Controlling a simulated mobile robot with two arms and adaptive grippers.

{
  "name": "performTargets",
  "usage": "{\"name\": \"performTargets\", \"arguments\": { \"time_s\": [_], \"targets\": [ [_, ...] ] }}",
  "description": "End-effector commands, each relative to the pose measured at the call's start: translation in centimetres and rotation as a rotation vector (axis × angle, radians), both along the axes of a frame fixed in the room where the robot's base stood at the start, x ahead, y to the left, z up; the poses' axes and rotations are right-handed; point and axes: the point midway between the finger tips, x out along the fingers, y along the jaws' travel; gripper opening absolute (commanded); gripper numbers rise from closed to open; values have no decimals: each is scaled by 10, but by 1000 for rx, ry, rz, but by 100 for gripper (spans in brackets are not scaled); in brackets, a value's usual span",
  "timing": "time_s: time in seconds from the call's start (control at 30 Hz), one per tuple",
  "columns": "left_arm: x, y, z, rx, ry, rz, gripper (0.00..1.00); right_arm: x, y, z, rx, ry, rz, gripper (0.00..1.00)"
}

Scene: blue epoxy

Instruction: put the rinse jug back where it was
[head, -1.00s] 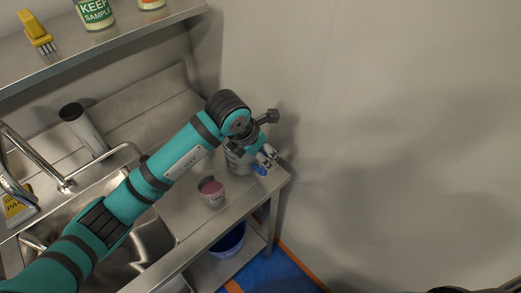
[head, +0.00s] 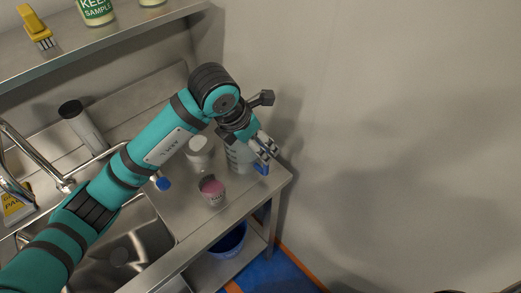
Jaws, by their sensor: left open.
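A clear jug with a blue handle (head: 238,160) stands upright at the right end of the steel counter, its upper part hidden behind my left gripper. I take it for the rinse jug. My left gripper (head: 270,148) is open, with its fingers at the jug's upper right side, above the blue handle. Whether the fingers touch the jug cannot be told. My right gripper is not in view.
A jar of pink contents (head: 212,191) stands in front of the jug, and a white-lidded container (head: 200,152) behind to the left. The sink (head: 125,245) lies under my left arm. A blue bucket (head: 230,240) is below the counter. A shelf (head: 120,38) runs above.

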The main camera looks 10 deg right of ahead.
Motion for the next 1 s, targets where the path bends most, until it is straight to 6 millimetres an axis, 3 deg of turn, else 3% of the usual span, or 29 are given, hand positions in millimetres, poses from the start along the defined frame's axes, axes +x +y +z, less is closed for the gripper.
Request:
{"name": "performTargets", "arguments": {
  "time_s": [0.2, 0.33, 1.0],
  "targets": [
    [-8, 13, 37, 0, -3, 1, 77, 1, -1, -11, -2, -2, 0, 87],
    [-12, 17, 49, 0, -1, 1, 77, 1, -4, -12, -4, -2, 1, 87],
    [-14, 18, 54, 0, 2, 1, 77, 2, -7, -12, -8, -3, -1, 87]
  ]
}}
